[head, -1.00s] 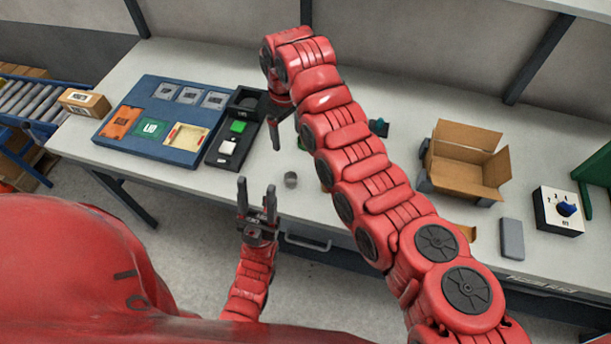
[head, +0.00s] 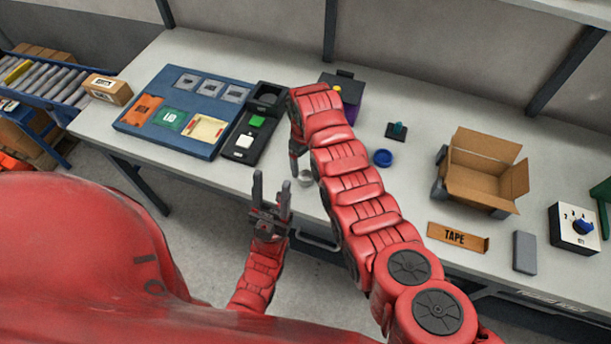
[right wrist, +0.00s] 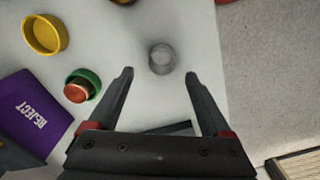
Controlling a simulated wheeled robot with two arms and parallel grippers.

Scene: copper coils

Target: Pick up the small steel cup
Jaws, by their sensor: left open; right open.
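The small steel cup (head: 305,179) is a small grey round cup near the front edge of the table. It is partly hidden by my right arm in the head view. In the right wrist view the cup (right wrist: 162,58) stands in line with the gap between my fingers, just ahead of the fingertips. My right gripper (right wrist: 160,74) is open and empty. In the head view the right gripper (head: 296,165) is just behind and left of the cup, mostly hidden by its arm. My left gripper (head: 271,178) is open, empty, fingers up, in front of the table edge.
A purple box (right wrist: 32,115) marked REJECT, a yellow dish (right wrist: 45,36) and a green dish (right wrist: 91,78) holding a copper-coloured piece stand to one side. A blue tray (head: 135,122), blue dish (head: 382,158) and open carton (head: 480,182) are on the table.

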